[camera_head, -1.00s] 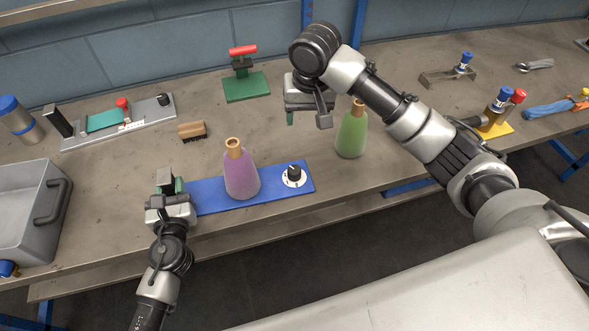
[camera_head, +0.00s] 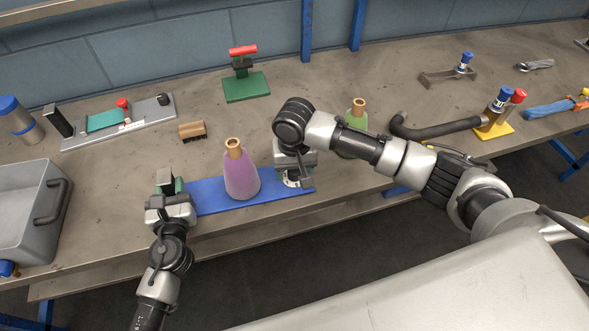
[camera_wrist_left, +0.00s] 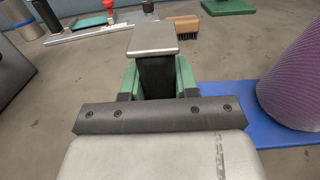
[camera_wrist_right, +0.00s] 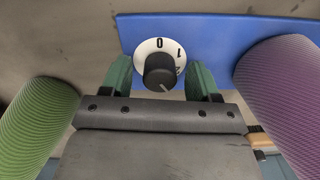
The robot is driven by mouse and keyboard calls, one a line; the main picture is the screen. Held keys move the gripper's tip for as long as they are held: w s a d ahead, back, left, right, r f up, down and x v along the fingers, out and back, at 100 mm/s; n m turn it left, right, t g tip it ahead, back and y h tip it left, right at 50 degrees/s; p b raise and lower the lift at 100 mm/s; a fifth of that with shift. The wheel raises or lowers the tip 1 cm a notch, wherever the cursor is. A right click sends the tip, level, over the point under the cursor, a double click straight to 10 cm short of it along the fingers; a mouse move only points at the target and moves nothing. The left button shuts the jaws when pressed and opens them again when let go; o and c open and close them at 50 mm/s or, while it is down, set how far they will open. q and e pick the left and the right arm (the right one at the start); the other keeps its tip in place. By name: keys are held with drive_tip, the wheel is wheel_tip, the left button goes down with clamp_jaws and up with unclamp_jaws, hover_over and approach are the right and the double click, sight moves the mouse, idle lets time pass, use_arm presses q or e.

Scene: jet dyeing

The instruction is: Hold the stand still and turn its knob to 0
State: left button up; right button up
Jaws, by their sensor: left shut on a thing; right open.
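The stand has a flat blue base (camera_head: 215,194) with a purple yarn-like cone (camera_head: 241,178) upright on it and a round white dial with a black knob (camera_wrist_right: 159,72) at its right end. In the right wrist view, the dial shows 0, 1 and part of a 2. The knob's white mark points down and slightly right, away from 0. My left gripper (camera_head: 170,187) is shut on a dark metal-capped post (camera_wrist_left: 155,72) at the base's left end. My right gripper (camera_wrist_right: 160,80) is open, with green fingers on either side of the knob; contact is unclear.
A green cone (camera_head: 356,111) stands close to the right of my right gripper, partly hidden by my arm. A grey bin (camera_head: 25,205) is at the left. A brush (camera_head: 192,130) and a green-based clamp (camera_head: 245,86) lie behind. The bench's front edge is close.

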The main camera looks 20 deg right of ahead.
drive_tip(key=shift+f, duration=0.25)
drive_tip(key=c, duration=0.9)
drive_tip(key=shift+c, duration=0.2)
